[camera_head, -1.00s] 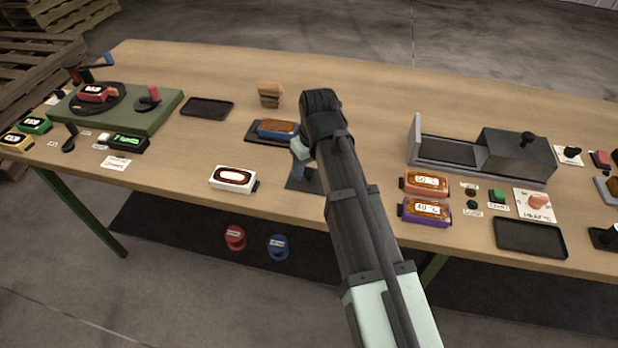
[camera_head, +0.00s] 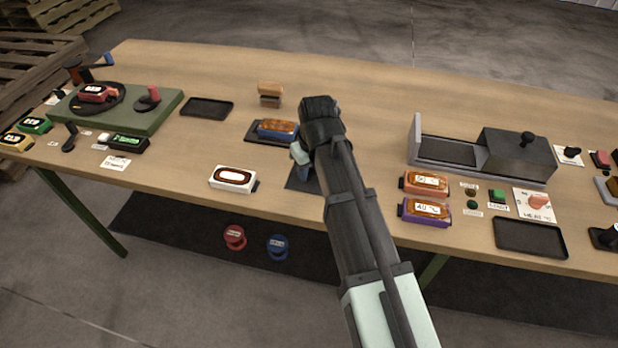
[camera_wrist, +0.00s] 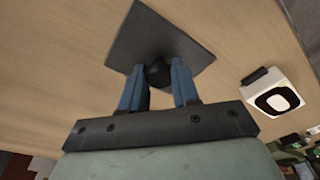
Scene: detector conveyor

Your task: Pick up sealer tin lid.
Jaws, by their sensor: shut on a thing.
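The sealer tin lid appears to be the flat, dark grey square plate (camera_wrist: 165,32) with a round black knob, in the wrist view. In the head view its dark edge (camera_head: 296,186) shows near the table's front edge, partly hidden by my arm. My gripper (camera_wrist: 160,82) has its two blue fingers on either side of the knob and is shut on it. In the head view the gripper (camera_head: 304,174) points down at the plate. I cannot tell whether the plate touches the table.
A white case (camera_head: 233,179) lies left of the lid. A blue case (camera_head: 277,128) sits on a dark tray behind it. Orange (camera_head: 425,183) and purple (camera_head: 427,212) cases lie to the right, before a grey metal box (camera_head: 515,155). The back middle of the table is clear.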

